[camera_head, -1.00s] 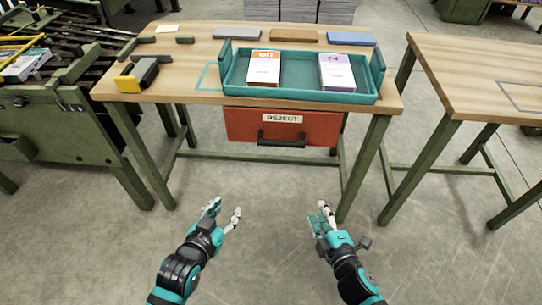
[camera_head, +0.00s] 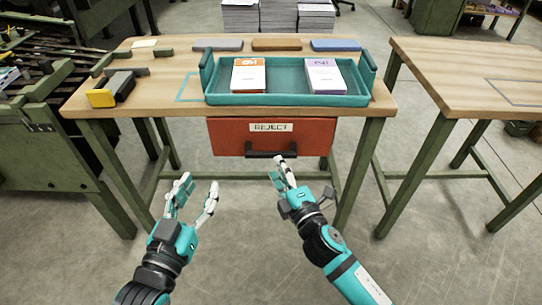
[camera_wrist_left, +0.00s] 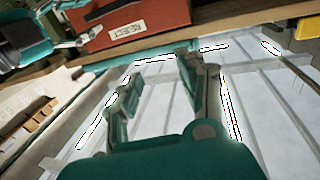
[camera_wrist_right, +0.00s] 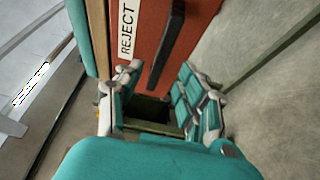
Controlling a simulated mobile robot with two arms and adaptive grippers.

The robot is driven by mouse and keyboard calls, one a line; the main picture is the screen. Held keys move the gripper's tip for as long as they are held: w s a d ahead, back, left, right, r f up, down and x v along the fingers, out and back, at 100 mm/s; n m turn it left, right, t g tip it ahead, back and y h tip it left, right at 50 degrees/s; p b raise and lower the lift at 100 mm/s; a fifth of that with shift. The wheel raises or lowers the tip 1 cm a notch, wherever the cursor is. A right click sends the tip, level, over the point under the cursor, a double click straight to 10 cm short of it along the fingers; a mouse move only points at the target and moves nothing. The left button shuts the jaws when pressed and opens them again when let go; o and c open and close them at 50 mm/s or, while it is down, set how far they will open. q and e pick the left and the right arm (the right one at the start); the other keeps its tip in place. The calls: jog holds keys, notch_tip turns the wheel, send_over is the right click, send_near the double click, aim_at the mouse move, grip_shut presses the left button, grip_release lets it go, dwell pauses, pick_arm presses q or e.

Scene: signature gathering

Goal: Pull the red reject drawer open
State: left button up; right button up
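The red reject drawer (camera_head: 225,138) sits under the front edge of the wooden table, with a white REJECT label and a dark bar handle (camera_head: 262,154) below it. Its front shows no visible gap from the table edge. My right gripper (camera_head: 283,172) is just in front of the handle's right part, fingers apart and empty. In the right wrist view the handle (camera_wrist_right: 168,45) lies beyond the open fingers (camera_wrist_right: 155,100); I cannot tell if a fingertip touches it. My left gripper (camera_head: 193,198) is open and empty, lower left of the drawer, and clear of it.
A teal tray (camera_head: 285,100) with two stacks of printed sheets stands on the table (camera_head: 150,75) above the drawer. Green table legs (camera_head: 357,175) flank the space below. A second table (camera_head: 460,75) stands to the right. Open floor lies in front.

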aim_at(272, 157)
jog(key=b+x, duration=0.1)
jog(key=x, duration=0.4)
jog(key=shift+w+a, duration=0.1)
jog(key=shift+w, duration=0.15)
pick_arm(q)
jog(key=shift+s+d+r+t+h, duration=0.1)
jog(key=shift+s+r+t+h, duration=0.1)
jog(key=shift+r+t, duration=0.55)
jog(key=shift+s+d+r+t+h, duration=0.15)
jog(key=shift+r+t, duration=0.25)
jog(key=shift+r, duration=0.65)
jog(key=shift+s+d+r+t+h, duration=0.1)
jog(key=shift+r+t+h, duration=0.15)
jog(key=shift+r+t, duration=0.5)
pick_arm(e)
jog(key=shift+w+a, duration=0.15)
jog(key=shift+w, duration=0.15)
pick_arm(q)
jog(key=shift+r, duration=0.15)
jog(key=shift+w, duration=0.1)
pick_arm(e)
grip_shut()
